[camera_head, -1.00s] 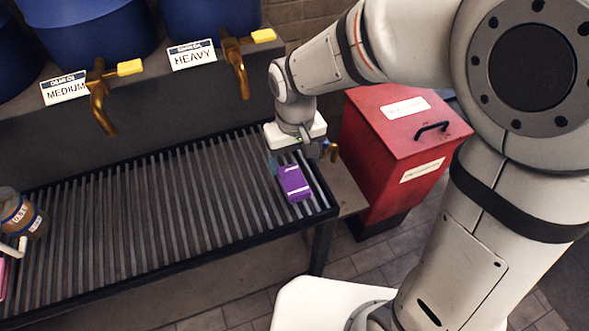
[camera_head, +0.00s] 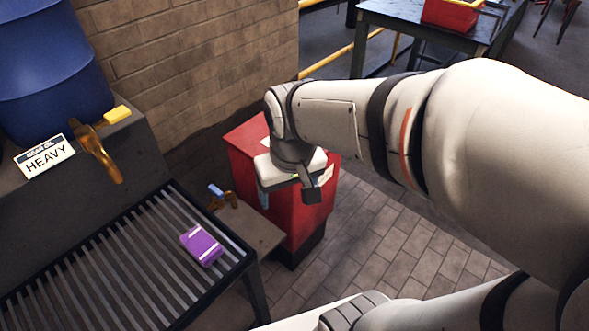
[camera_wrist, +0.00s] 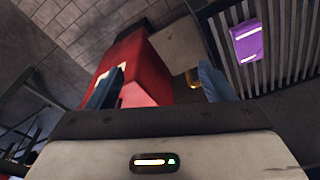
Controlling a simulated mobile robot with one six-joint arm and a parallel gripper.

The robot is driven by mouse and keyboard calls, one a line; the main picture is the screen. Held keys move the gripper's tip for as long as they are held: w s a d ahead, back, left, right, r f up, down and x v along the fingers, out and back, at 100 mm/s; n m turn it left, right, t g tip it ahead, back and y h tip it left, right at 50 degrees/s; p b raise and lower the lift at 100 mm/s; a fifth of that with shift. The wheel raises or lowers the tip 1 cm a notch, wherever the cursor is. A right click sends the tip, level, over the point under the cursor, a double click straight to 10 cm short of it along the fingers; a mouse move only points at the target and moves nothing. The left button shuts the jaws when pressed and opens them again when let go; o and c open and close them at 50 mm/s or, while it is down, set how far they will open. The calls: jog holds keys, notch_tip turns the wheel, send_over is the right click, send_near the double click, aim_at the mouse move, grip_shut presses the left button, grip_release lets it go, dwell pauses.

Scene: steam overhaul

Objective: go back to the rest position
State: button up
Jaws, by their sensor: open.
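My gripper (camera_head: 287,194) hangs in front of the red bin in the head view, open and with nothing between its fingers. In the wrist view my gripper (camera_wrist: 161,73) also shows two blue-grey fingers spread apart. The purple box (camera_head: 201,245) lies on the slatted rack (camera_head: 130,262) near its right end, clear of my gripper. The wrist view shows the purple box (camera_wrist: 246,41) at the upper right.
The red bin (camera_head: 312,222) stands beyond the rack's end. A small tap with a blue handle (camera_head: 217,191) is beside the rack. Tiled floor (camera_head: 400,245) is open at right.

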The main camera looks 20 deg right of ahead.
jog(key=s+d+m, duration=0.1)
jog(key=s+d, duration=0.1)
jog(key=d, duration=0.1)
jog(key=shift+s, duration=0.15)
notch_tip(320, 180, up, 8)
jog(key=p, duration=0.6)
jog(key=shift+s+f+t+p, duration=0.2)
jog(key=shift+f+t+p, duration=0.05)
jog(key=shift+t+p, duration=0.15)
